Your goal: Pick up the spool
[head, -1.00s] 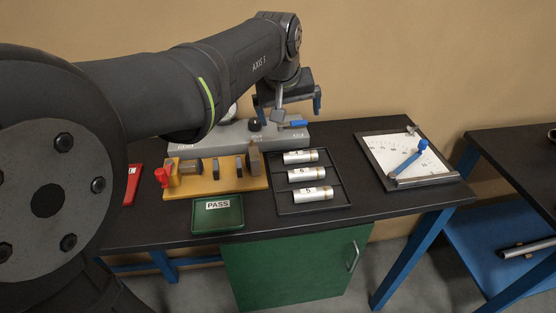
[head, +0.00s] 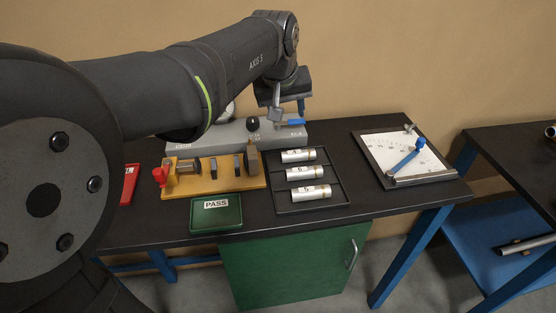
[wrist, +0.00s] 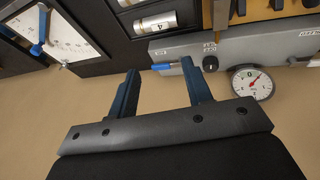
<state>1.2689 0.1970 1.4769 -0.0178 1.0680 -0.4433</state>
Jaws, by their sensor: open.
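No single thing is marked as the spool. Three silver cylinders with numbered labels lie in a black tray (head: 343,190): a back one (head: 298,156), a middle one (head: 305,172) and a front one (head: 310,191). In the wrist view, the cylinder labelled 4 (wrist: 155,22) lies beyond my fingertips, apart from them. My gripper (wrist: 161,68) is open with nothing between its two blue fingers. In the head view, my gripper (head: 290,112) is above the back edge of the bench, behind the tray, partly hidden by its own wrist.
A grey gauge block (head: 215,137) with a dial (wrist: 252,82) stands behind a yellow fixture (head: 215,182). A green PASS tray (head: 215,216) is in front. A protractor plate (head: 405,160) lies right of the black tray. Bare bench lies between them.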

